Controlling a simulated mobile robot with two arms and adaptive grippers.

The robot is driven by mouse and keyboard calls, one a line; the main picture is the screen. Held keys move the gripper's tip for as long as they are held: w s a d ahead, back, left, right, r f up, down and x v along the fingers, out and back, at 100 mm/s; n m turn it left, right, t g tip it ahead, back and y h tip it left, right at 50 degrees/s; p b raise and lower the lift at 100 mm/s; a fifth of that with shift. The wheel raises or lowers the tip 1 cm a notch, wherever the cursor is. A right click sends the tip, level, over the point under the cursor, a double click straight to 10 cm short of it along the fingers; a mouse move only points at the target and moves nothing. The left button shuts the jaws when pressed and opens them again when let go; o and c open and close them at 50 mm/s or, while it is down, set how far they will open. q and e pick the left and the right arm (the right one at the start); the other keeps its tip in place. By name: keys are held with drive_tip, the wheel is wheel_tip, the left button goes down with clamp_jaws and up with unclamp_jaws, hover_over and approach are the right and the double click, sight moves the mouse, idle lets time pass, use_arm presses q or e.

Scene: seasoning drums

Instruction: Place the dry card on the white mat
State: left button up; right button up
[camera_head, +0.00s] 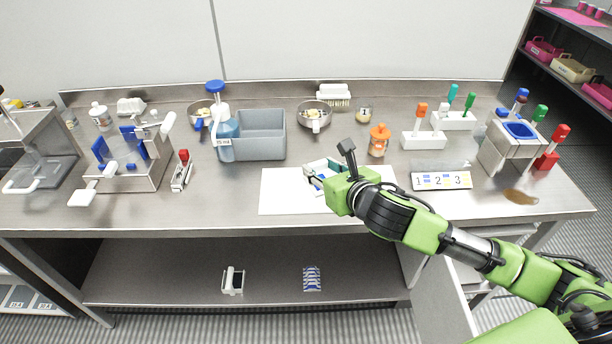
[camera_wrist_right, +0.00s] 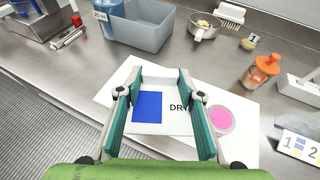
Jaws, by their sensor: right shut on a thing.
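My right gripper (camera_head: 318,177) is low over the white mat (camera_head: 283,193) on the steel bench. In the right wrist view its two green-padded fingers (camera_wrist_right: 160,78) are shut on the dry card, one at each side. The card (camera_wrist_right: 172,122) is white with a blue square and the letters "DR"; the right finger hides the rest of the word. The card is over the white mat (camera_wrist_right: 112,82); I cannot tell if it touches it. A pink disc (camera_wrist_right: 220,118) shows right of the finger; what it belongs to is unclear. My left gripper is not in view.
A grey bin (camera_head: 262,135) and a blue bottle (camera_head: 226,135) stand behind the mat.

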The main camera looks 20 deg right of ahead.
drive_tip(key=a+x, duration=0.1)
drive_tip(key=x, duration=0.5)
hover_over(299, 185)
wheel_tip(299, 185, down, 6)
drive_tip(key=shift+s+d+r, duration=0.1)
drive_tip(key=shift+s+r, duration=0.05)
wheel_tip(299, 185, down, 3)
drive_tip(key=shift+f+p, duration=0.1)
drive_tip(key=shift+p, duration=0.4)
drive_tip(key=shift+f, duration=0.1)
drive_tip(key=shift+f, duration=0.15)
drive_tip(key=o, duration=0.9)
